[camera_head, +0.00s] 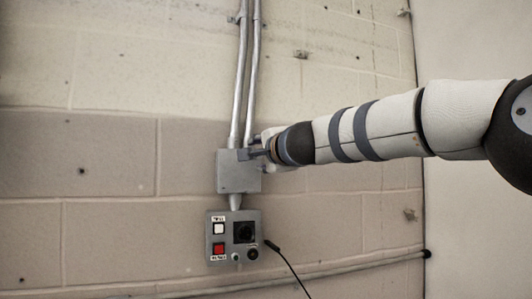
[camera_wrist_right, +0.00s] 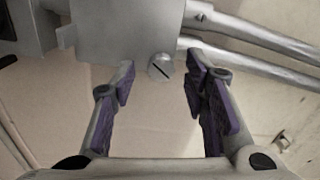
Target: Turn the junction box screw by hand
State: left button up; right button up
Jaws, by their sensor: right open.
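The junction box (camera_head: 238,176) is a grey metal box on the wall, below two vertical conduits. In the right wrist view the box (camera_wrist_right: 125,28) fills the top left of the picture. Its screw (camera_wrist_right: 160,66) is a round silver head with a dark diagonal slot, at the box's edge. My right gripper (camera_wrist_right: 158,80) is open, with its purple-padded fingers on either side of the screw and a visible gap to each. In the head view my right gripper (camera_head: 262,148) reaches the box's upper right side and hides the screw. My left gripper is not in view.
A control panel (camera_head: 234,238) with a white button, a red button and a black knob hangs below the box. A black cable (camera_head: 286,262) runs beside it. Conduits (camera_head: 244,70) rise above the box. A pipe (camera_head: 350,265) crosses the lower wall. Wall left of the box is clear.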

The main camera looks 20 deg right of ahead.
jog(key=s, duration=1.1)
jog(key=shift+s+d, duration=0.15)
jog(key=shift+s, duration=0.05)
jog(key=shift+r, duration=0.1)
